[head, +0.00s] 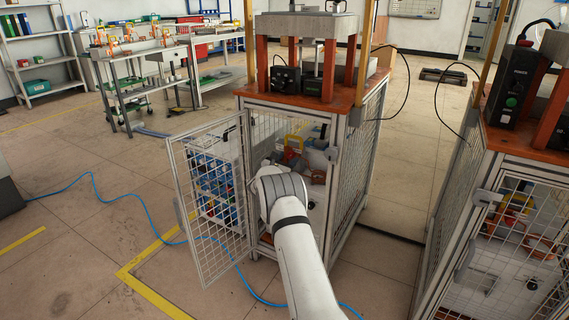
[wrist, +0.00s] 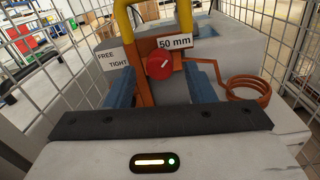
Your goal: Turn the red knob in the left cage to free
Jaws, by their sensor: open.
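The red knob (wrist: 159,66) is in the middle of the wrist view, on an orange part, with a small light mark on its face. A white label (wrist: 115,60) to its left reads FREE above TIGHT. I cannot tell which word the knob points to. My gripper (wrist: 160,84) is open and empty, its two blue fingers apart, below and to either side of the knob. In the head view my arm reaches through the open door of the left cage (head: 342,190); my gripper and the knob are hidden there.
A "50 mm" label (wrist: 175,43), yellow tubes (wrist: 185,18) and a coiled orange cable (wrist: 247,93) surround the knob. The mesh door (head: 209,205) stands open to the left. Mesh walls (wrist: 292,45) flank the space. A second cage (head: 500,240) stands at right. A blue hose (head: 95,190) crosses the floor.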

